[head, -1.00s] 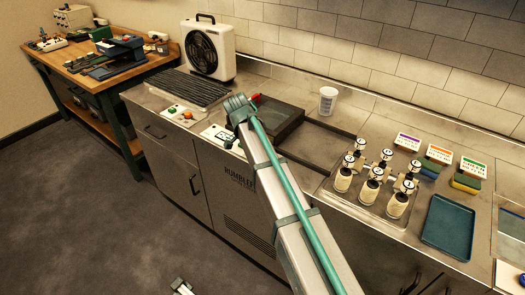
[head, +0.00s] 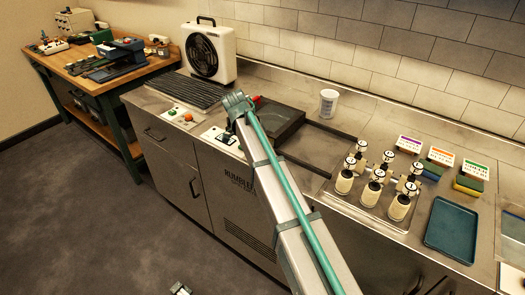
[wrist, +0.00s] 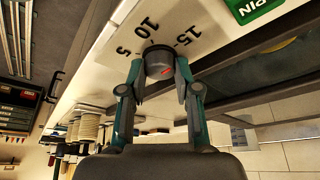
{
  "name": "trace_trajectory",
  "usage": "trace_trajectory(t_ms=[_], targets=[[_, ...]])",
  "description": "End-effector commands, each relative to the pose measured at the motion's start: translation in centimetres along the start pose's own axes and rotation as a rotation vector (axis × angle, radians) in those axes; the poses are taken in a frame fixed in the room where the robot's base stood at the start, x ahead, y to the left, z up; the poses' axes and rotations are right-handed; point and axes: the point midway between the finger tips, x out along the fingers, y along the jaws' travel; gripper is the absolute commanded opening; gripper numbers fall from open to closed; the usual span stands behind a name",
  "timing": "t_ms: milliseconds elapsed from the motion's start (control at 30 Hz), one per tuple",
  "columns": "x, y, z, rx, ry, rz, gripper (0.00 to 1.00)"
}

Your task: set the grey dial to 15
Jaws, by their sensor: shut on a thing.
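The grey dial (wrist: 158,58) shows in the wrist view on a pale panel (wrist: 105,62) printed with 5, 10 and 15. A red mark on the dial's face points to the right and slightly up, towards the side of the 15. I cannot tell whether it lines up exactly with that number. My gripper (wrist: 159,76) is shut on the dial, one finger on each side. In the head view, my arm's end stands over the white panel (head: 218,136) on the counter's front edge, and the dial is hidden there.
A panel with green and orange controls (head: 181,117) lies to the left. A fan (head: 208,50) and a white cup (head: 328,102) stand behind. Several bottles and a blue tray (head: 451,230) are on the right.

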Motion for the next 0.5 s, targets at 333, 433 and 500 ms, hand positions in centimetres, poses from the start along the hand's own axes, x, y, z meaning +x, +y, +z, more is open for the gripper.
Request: trace_trajectory(t_ms=[333,433,500], targets=[[0.03,0.04,0.07,-0.002,-0.002,0.001,0.56],[0.02,0.02,0.05,-0.002,-0.001,0.0,0.56],[0.01,0.02,0.04,-0.002,-0.001,0.0,0.56]])
